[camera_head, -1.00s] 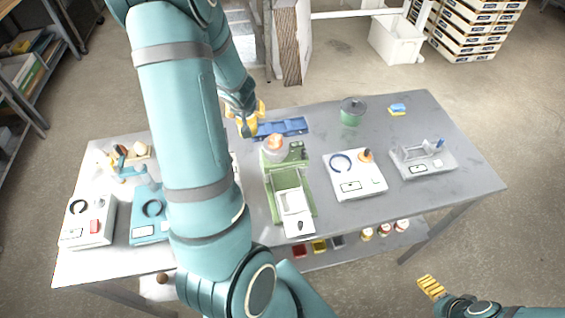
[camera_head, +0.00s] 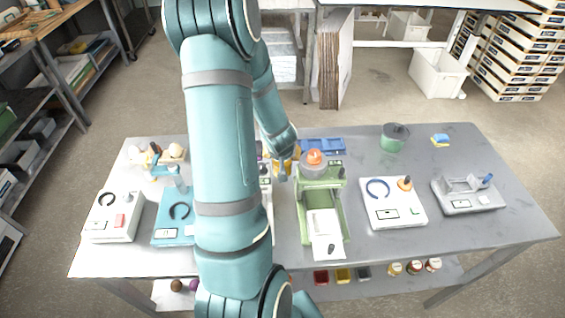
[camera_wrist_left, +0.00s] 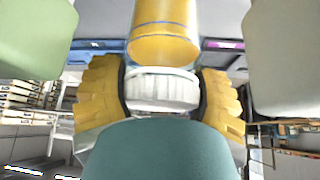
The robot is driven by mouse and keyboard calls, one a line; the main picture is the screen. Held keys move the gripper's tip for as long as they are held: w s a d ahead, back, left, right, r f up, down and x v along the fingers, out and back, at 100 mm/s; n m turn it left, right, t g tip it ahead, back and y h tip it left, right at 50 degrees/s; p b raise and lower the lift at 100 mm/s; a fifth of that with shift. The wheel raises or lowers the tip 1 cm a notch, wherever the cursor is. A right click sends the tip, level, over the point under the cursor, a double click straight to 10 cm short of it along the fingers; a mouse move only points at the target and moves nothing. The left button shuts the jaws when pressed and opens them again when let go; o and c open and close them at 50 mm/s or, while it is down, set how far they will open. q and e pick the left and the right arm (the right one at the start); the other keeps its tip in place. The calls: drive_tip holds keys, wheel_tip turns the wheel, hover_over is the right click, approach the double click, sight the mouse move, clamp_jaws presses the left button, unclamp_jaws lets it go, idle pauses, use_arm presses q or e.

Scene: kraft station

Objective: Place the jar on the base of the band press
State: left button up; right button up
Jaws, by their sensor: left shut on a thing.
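My left gripper (camera_head: 284,162) is behind the middle of the table, beside the green machine (camera_head: 322,213) with an orange-topped grey cylinder. In the left wrist view the yellow fingers of my left gripper (camera_wrist_left: 162,95) are shut on the white ridged lid of the jar (camera_wrist_left: 163,32), whose body is amber. My arm hides part of the table in the head view, and the jar is hardly visible there. Several machines stand on the table; I cannot tell for certain which is the band press. My right gripper is not in view.
A blue tray (camera_head: 323,146) lies behind the green machine. A green pot (camera_head: 393,141) and a blue-yellow sponge (camera_head: 440,140) are at the back right. A white panel (camera_head: 393,204) and a grey fixture (camera_head: 468,194) stand right; a teal machine (camera_head: 174,231) and white box (camera_head: 113,218) stand left.

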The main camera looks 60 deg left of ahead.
use_arm(q)
wheel_tip(320, 180, down, 3)
drive_tip(key=shift+r+b, duration=0.15)
drive_tip(key=shift+b, duration=0.35)
drive_tip(key=o, duration=1.1)
drive_tip(key=shift+r, duration=0.15)
